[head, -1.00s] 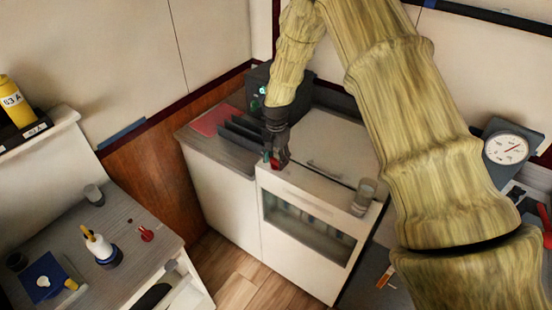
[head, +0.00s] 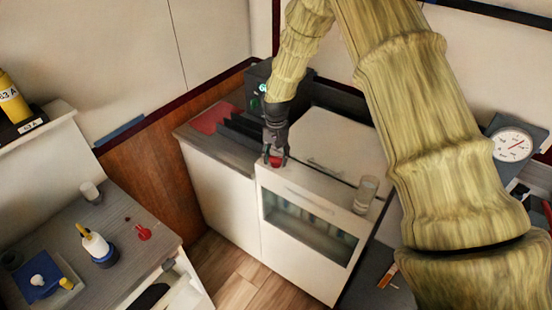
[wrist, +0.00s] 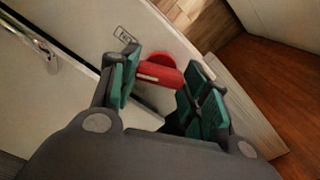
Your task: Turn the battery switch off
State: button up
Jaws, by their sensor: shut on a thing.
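The red battery switch (head: 275,161) sits on the top front edge of the white cabinet with the glass door. In the wrist view its red round base and bar handle (wrist: 158,72) show between my fingers, beside a small marked label (wrist: 124,36) too small to read surely. My gripper (head: 275,158) points down at the switch.
A glass (head: 365,194) stands on the cabinet top to the right of my gripper. A separate red knob-like thing (head: 143,232) lies on the left counter, near a white bottle (head: 96,245).

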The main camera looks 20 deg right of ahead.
aim_at(276, 157)
jog(key=n+b, duration=0.1)
jog(key=n, duration=0.5)
jog(key=shift+b, duration=0.3)
jog(key=n, duration=0.6)
jog(key=shift+n+b, duration=0.3)
jog(key=o, duration=1)
notch_tip(276, 157, up, 12)
dwell(0.4)
